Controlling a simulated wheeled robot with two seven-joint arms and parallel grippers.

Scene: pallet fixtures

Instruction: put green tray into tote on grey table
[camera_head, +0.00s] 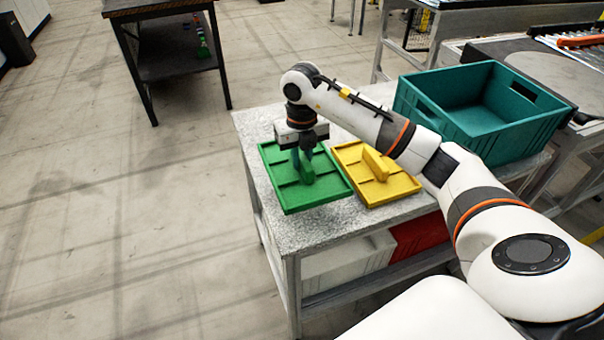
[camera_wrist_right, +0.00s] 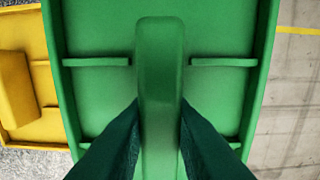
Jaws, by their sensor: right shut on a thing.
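The green tray (camera_head: 326,192) lies at the left end of the grey table (camera_head: 300,232), with an upright handle along its middle. My right gripper (camera_head: 307,172) points down over the tray and is shut on this handle. In the right wrist view the green tray (camera_wrist_right: 225,95) fills the middle, and the two fingers of my right gripper (camera_wrist_right: 160,145) press on both sides of the handle. I cannot tell whether the tray is lifted off the table. The teal tote (camera_head: 480,135) stands open and empty-looking at the table's right end. My left gripper is not in view.
A yellow tray (camera_head: 395,188) with a handle lies close to the right of the green tray, between it and the tote; it also shows in the right wrist view (camera_wrist_right: 35,130). White and red bins (camera_head: 420,235) sit on the shelf below. A dark table (camera_head: 165,45) stands behind left.

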